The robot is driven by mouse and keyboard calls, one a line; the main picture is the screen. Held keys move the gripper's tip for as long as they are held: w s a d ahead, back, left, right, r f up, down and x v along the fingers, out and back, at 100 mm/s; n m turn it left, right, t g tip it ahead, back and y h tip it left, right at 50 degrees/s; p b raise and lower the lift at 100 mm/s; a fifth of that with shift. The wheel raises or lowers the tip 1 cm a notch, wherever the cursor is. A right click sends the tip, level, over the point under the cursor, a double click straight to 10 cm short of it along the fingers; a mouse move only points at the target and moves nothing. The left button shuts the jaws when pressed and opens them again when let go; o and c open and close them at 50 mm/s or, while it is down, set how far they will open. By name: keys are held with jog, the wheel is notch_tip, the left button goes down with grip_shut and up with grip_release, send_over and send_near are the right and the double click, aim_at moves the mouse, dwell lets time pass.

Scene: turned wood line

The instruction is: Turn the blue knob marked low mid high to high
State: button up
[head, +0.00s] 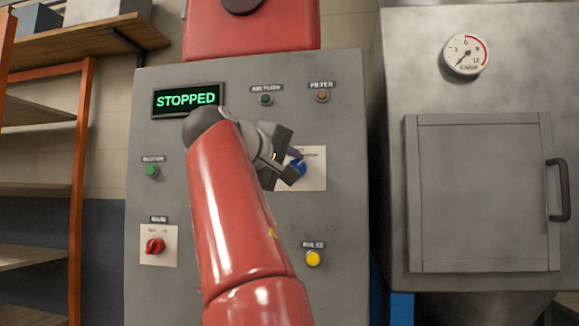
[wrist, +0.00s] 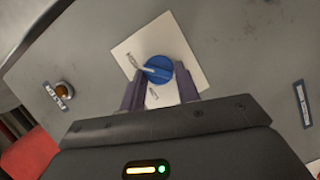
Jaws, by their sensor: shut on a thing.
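The blue knob (head: 294,171) sits on a white plate (head: 316,180) on the grey panel, partly hidden by my gripper in the head view. The wrist view shows the knob (wrist: 159,69) whole, with a white pointer line running toward the left of that picture. Small marks on the plate (wrist: 185,42) lie near the pointer's end and below the knob; they are too small to read. My gripper (wrist: 160,84) is shut on the knob, one dark finger on each side. In the head view my gripper (head: 287,165) reaches it from the left.
The panel holds a green "STOPPED" display (head: 187,99), a red knob (head: 155,245), a yellow button (head: 313,258), a green button (head: 152,171), and two small round fittings above. A grey cabinet door (head: 483,195) with a gauge (head: 466,54) stands right; shelves (head: 35,190) stand left.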

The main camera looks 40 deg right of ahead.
jog(key=shift+f, duration=0.1)
dwell(0.4)
jog(key=o, duration=1)
jog(key=shift+a, duration=0.1)
jog(key=v, duration=0.7)
jog(key=shift+s+a, duration=0.1)
jog(key=shift+a, duration=0.15)
jog(key=a+f+n+t+y, duration=0.15)
jog(key=a+f+y, duration=0.25)
jog(key=f, duration=0.8)
jog(key=a+f+n+t+y, duration=0.1)
jog(key=a+f+n+y, duration=0.3)
jog(key=f, duration=0.8)
jog(key=s+a+f+m+y, duration=0.2)
jog(key=s+a+f, duration=0.1)
jog(key=f, duration=0.6)
jog(key=s+a+f+m+g+y, duration=0.1)
jog(key=s+f, duration=0.4)
jog(key=f, duration=0.5)
jog(key=s+a+f+m+g+y, duration=0.1)
jog(key=s+a+f+m+y, duration=0.2)
jog(key=f, duration=0.6)
jog(key=shift+s+a+f+y, duration=0.15)
jog(key=shift+s+a+y, duration=0.3)
jog(key=shift+a, duration=0.3)
jog(key=shift+s+a+f+y, duration=0.1)
jog(key=shift+s+a+y, duration=0.25)
jog(key=shift+s+a, duration=0.25)
